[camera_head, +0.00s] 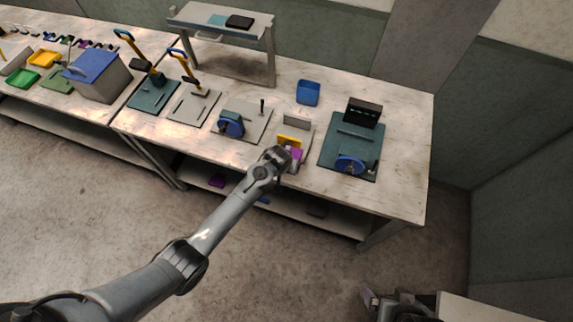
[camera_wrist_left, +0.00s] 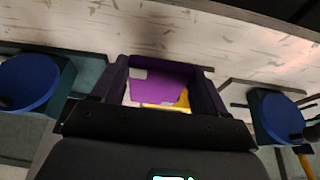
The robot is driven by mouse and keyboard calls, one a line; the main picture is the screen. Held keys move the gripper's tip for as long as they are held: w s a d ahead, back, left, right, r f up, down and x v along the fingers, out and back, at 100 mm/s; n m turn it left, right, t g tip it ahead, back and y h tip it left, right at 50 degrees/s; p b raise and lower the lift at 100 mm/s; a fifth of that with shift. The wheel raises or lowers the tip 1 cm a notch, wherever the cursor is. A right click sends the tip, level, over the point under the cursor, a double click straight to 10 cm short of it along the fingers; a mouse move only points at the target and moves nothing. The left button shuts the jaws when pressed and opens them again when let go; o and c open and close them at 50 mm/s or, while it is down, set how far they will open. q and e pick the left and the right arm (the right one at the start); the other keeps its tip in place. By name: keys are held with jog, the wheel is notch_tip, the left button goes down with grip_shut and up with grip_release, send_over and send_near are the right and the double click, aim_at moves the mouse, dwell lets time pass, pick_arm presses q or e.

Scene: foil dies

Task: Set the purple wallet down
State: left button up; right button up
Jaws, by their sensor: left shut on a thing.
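My left gripper (camera_head: 287,156) reaches over the front part of the workbench and is shut on the purple wallet (camera_head: 298,154). In the left wrist view the flat purple wallet (camera_wrist_left: 158,86) shows between the two dark fingers (camera_wrist_left: 160,92). A yellow piece (camera_head: 289,140) sits just beyond the gripper, close to the wallet; its edge also shows in the wrist view (camera_wrist_left: 182,99). Whether the wallet touches the surface under it is hidden. My right gripper (camera_head: 374,300) is low at the bottom right, away from the bench; its jaw opening is unclear.
A teal press board with a blue wheel (camera_head: 350,165) stands right of my left gripper, and a grey one with a blue wheel (camera_head: 231,124) left. A blue bin (camera_head: 308,92) is behind. Another purple item (camera_head: 217,181) lies on the lower shelf. The bench's right front corner is clear.

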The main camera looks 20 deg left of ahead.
pick_arm(q)
jog(key=o, duration=1.2)
jog(key=shift+c, duration=0.2)
jog(key=shift+r, duration=0.55)
jog(key=v, duration=1.2)
jog(key=s+a+f+m, duration=0.1)
jog(key=s+a, duration=0.1)
jog(key=s, duration=1.1)
jog(key=shift+s+g, duration=0.3)
jog(key=shift+s, duration=0.05)
jog(key=shift+m, duration=0.5)
jog(key=s+r, duration=0.1)
jog(key=s, duration=0.3)
jog(key=s+a+r, duration=0.1)
jog(key=s, duration=0.3)
jog(key=s+a+r, duration=0.1)
jog(key=s, duration=0.3)
jog(key=shift+s+a+r, duration=0.15)
jog(key=shift+a+r, duration=0.05)
jog(key=shift+s+a+r, duration=0.1)
jog(key=shift+s+r, duration=0.1)
jog(key=shift+s, duration=0.1)
